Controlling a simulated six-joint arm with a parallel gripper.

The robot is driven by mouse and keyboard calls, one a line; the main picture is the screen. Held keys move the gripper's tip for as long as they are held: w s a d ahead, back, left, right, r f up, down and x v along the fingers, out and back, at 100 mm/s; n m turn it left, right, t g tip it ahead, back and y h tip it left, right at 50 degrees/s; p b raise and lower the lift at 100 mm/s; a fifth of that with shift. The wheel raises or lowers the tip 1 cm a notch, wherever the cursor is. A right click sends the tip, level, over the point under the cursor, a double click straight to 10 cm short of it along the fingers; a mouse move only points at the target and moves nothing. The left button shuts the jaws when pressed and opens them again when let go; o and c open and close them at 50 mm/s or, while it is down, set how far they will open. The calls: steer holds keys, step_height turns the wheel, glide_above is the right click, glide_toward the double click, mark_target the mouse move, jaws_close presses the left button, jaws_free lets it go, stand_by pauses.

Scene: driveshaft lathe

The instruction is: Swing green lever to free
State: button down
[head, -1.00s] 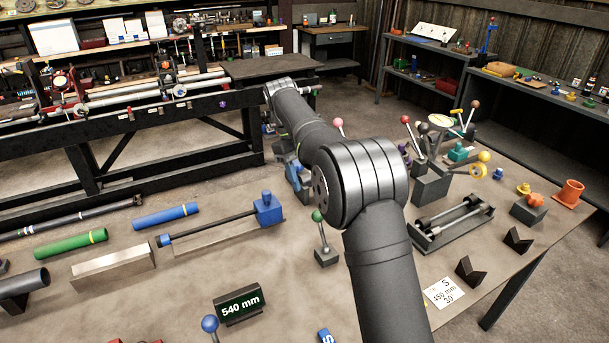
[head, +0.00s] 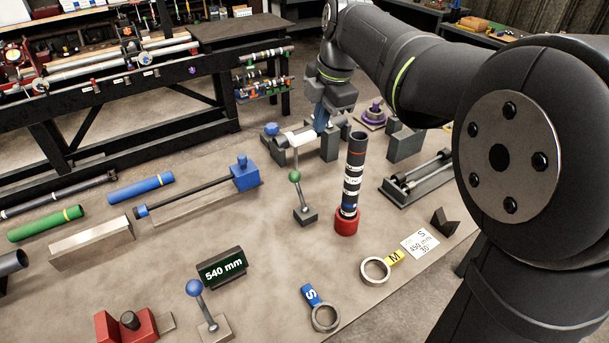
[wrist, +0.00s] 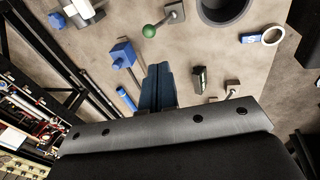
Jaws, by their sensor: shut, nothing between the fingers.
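The green lever (head: 298,193) has a green ball knob on a thin rod. It rises from a small dark base block and leans slightly left in the head view. In the wrist view its green knob (wrist: 149,31) is near the top, just beyond my fingertips, with its base block up and right. In the wrist view my blue fingers (wrist: 158,68) are together, empty and apart from the knob.
A dark banded tube (head: 353,175) stands upright in a red base right of the lever. A blue-knobbed lever (head: 196,290), a 540 mm sign (head: 224,268) and rings tagged S (head: 325,318) and M (head: 375,270) are nearer. The tabletop around the green lever's base is mostly clear.

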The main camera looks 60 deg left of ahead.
steer(key=d+n+y, duration=0.1)
steer(key=d+n, duration=0.1)
glide_toward(298, 175)
step_height(298, 175, down, 8)
steer(key=shift+a, duration=0.15)
stand_by(0.4)
steer(key=shift+s, duration=0.15)
steer(key=shift+s+a, duration=0.1)
steer(key=shift+a, duration=0.65)
steer(key=shift+a+r, duration=0.1)
steer(key=shift+r, duration=0.3)
steer(key=v, duration=1.9)
steer(key=shift+r, duration=0.15)
